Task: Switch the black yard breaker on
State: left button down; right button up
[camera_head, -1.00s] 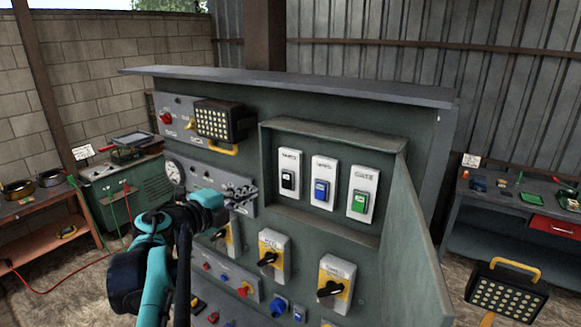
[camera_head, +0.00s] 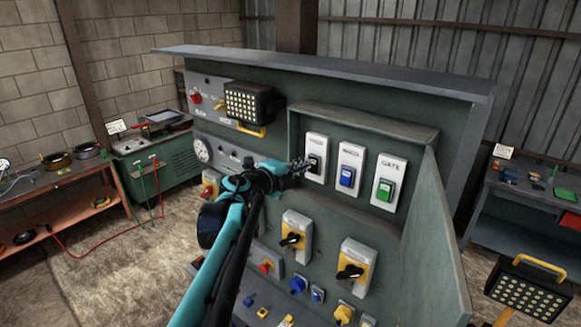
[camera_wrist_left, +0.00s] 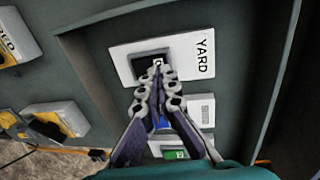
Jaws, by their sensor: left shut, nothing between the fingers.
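The black yard breaker (camera_head: 315,162) is a black rocker on a white plate, at the left of a recessed box. It also shows in the left wrist view (camera_wrist_left: 139,64), with "YARD" printed on its plate. My left gripper (camera_head: 303,164) is shut and empty, its tips at the black breaker. In the left wrist view, the fingertips (camera_wrist_left: 160,73) overlap the rocker's edge and hide part of it. I cannot tell whether they touch it, or which way the rocker is set. My right gripper is not in view.
A blue breaker (camera_head: 347,177) and a green gate breaker (camera_head: 385,190) sit to the right in the same box. The open box door (camera_head: 437,240) stands out on the right. Yellow rotary switches (camera_head: 296,237) are below. A lamp (camera_head: 250,103) hangs at upper left.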

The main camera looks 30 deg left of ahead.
aim_at(313, 160)
pick_arm(q)
jog(key=shift+w+d+f, duration=0.1)
jog(key=shift+w+f, duration=0.05)
jog(key=shift+w, duration=0.95)
jog(key=shift+w, duration=0.4)
jog(key=shift+d+r, duration=0.1)
jog(key=shift+r, duration=0.2)
